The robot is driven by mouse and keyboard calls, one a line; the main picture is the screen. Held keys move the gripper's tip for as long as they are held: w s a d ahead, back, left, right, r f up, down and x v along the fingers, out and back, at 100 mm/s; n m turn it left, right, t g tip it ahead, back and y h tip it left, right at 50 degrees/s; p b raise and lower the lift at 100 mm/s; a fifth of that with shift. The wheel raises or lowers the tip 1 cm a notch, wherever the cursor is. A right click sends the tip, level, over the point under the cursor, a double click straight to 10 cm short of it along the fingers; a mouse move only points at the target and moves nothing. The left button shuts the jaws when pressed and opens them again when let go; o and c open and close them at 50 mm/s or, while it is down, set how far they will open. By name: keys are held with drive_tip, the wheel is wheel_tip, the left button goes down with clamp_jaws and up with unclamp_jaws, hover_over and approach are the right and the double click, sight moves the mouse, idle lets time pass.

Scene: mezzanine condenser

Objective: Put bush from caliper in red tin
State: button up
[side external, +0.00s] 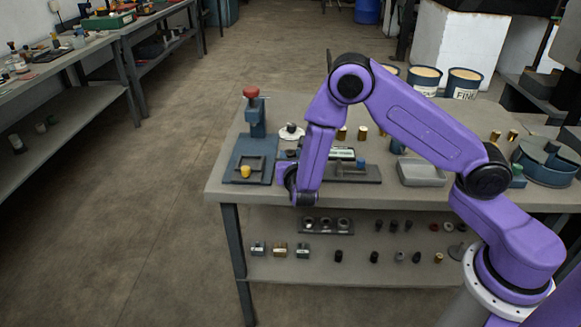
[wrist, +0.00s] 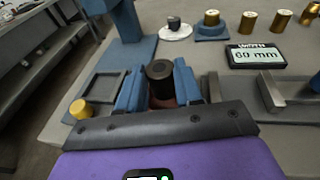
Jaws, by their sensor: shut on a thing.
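In the wrist view, my gripper (wrist: 158,88) is shut on a dark, round-topped cylinder (wrist: 160,70), which looks like a bush. A reddish-brown area shows below its black top; I cannot tell whether it is part of it. The caliper (wrist: 297,90) lies to the right of my gripper, with its display (wrist: 257,54) reading 60 mm. In the side view the caliper (side external: 352,175) is on the bench, just right of my forearm, and my gripper is mostly hidden behind my arm. I cannot make out a red tin for certain in either view.
A blue press (side external: 257,120) with a red knob stands left, with a yellow cylinder (side external: 246,171) on its base. A white round dish (wrist: 175,33) with a dark piece and several brass bushes stand behind. A grey tray (side external: 421,173) is right of the caliper. The bench's front edge is close.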

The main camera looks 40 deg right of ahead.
drive_tip(key=shift+w+f, duration=0.1)
drive_tip(key=shift+f, duration=1.55)
drive_tip(key=shift+f, duration=0.1)
drive_tip(key=o, duration=0.8)
